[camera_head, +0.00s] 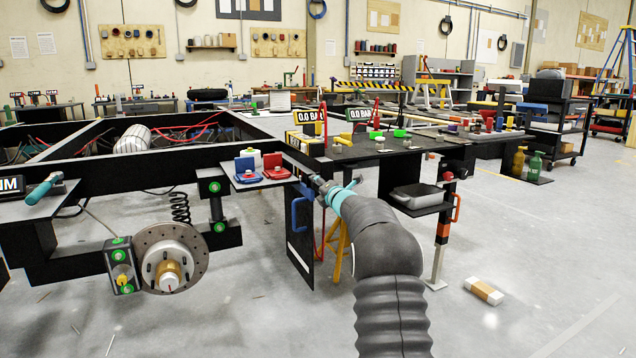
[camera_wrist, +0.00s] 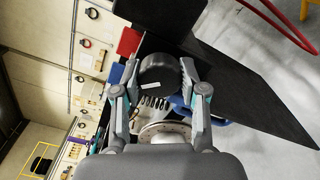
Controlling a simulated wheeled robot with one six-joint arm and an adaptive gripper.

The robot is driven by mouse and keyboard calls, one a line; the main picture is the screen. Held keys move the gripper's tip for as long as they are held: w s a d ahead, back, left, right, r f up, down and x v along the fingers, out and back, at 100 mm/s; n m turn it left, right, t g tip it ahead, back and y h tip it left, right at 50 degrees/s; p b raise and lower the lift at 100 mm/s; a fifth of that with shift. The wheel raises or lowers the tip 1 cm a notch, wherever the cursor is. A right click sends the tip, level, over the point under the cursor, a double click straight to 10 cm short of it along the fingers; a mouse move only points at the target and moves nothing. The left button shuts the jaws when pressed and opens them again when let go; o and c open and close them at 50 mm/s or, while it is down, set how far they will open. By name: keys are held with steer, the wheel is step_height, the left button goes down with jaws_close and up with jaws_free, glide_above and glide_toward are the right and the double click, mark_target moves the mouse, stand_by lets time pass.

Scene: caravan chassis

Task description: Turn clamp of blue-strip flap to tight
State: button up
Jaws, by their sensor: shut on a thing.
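A black flap (camera_head: 301,240) with a blue handle (camera_head: 297,212) and a pale strip low down hangs from the chassis side. It shows as a dark panel (camera_wrist: 245,85) in the wrist view. A round black clamp knob (camera_wrist: 158,72) with a white mark on its face is between my fingertips. My gripper (camera_wrist: 159,80) is shut on this knob, one finger on each side. In the head view, my gripper (camera_head: 318,186) is at the flap's upper edge, where it hides the knob. Whether the clamp is tight cannot be told.
A small shelf with red and blue blocks (camera_head: 262,168) sits just left of my gripper. A brake disc (camera_head: 168,257) is further left. A workbench (camera_head: 400,145) and an orange handle (camera_head: 456,207) are to the right. A small box (camera_head: 484,291) lies on open floor.

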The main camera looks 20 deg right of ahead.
steer(key=shift+m+p, duration=0.5)
steer(key=shift+m, duration=0.7)
steer(key=o, duration=1.1)
steer(key=shift+o, duration=0.2)
steer(key=s, duration=1.2)
steer(key=shift+d, duration=0.25)
